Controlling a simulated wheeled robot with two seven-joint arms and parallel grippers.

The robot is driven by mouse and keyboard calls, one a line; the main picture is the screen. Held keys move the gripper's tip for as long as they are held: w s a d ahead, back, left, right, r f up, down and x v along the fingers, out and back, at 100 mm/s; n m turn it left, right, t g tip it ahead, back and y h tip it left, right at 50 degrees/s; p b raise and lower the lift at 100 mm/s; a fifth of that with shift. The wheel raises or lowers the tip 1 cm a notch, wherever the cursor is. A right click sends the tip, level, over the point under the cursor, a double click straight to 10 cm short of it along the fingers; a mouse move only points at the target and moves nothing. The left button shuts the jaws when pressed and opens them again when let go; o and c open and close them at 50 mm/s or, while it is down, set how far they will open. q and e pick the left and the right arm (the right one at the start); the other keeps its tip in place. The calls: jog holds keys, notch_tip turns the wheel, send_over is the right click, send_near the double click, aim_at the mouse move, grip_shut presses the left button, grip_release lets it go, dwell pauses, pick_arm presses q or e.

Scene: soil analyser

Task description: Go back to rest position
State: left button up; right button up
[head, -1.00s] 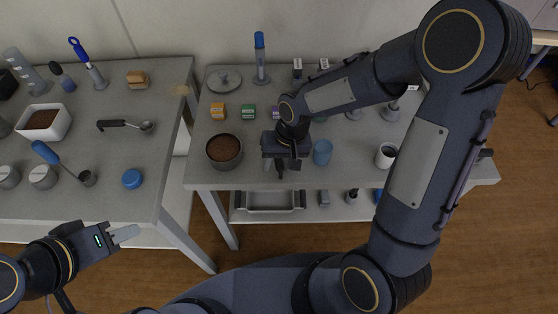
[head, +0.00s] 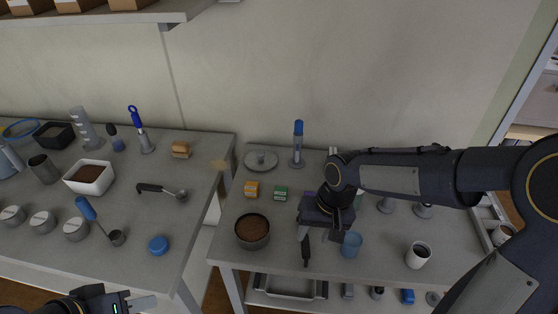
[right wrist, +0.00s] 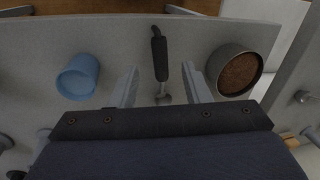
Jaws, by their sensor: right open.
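My right gripper (head: 320,236) is above the right table, between a pot of soil (head: 252,231) and a blue cup (head: 351,245). In the right wrist view its two fingers (right wrist: 161,82) are spread apart with nothing gripped. A black-handled scoop (right wrist: 159,58) shows in the space between them, and its handle also shows in the head view (head: 306,251). My left gripper (head: 140,303) is at the bottom edge of the head view, in front of the left table. It is partly cut off, so its opening cannot be told.
A white mug (head: 418,255), small orange box (head: 251,189) and green box (head: 281,193) stand on the right table (head: 230,252). The left table holds a white soil container (head: 89,178), a blue lid (head: 158,245) and several tins. A shelf (head: 110,18) crosses the upper left.

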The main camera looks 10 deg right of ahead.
jog(key=s+d+r+t, duration=0.2)
jog(key=s+d+r, duration=0.1)
jog(key=s+r, duration=0.2)
jog(key=s+d+r+t+y+p, duration=0.1)
jog(key=s+d+r+t, duration=0.2)
jog(key=s, duration=0.7)
jog(key=shift+v, duration=0.9)
jog(key=shift+w+a+r, duration=0.1)
jog(key=shift+w, duration=0.05)
